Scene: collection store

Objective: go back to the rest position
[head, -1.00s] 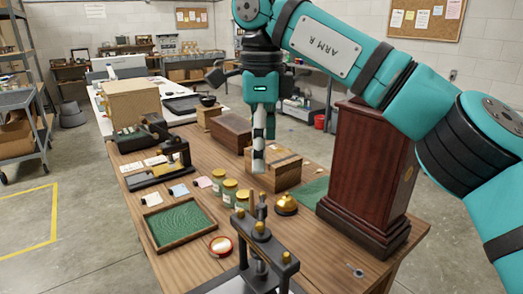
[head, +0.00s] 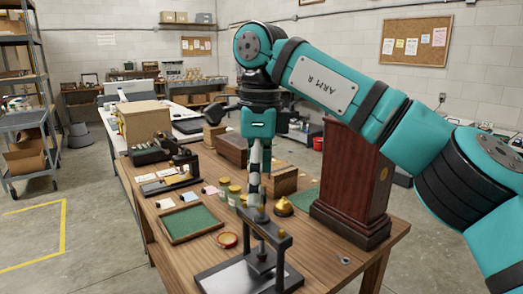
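My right arm, marked ARM R, reaches in from the right above the wooden table (head: 362,258). My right gripper (head: 254,180) points down over the middle of the table, in front of the wooden boxes. Its fingers are seen almost edge-on, so I cannot tell whether they are open or shut. I see no object clearly held in it. Its lower end overlaps the top of the black press (head: 262,258) in the picture; I cannot tell any gap. My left gripper is not in view.
A tall dark wood case (head: 350,180) stands under my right arm. Green-lined tray (head: 192,222), jars (head: 234,194), brass bell (head: 284,206) and red-rimmed dish (head: 227,240) lie around the press. A shelf cart (head: 22,130) stands left.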

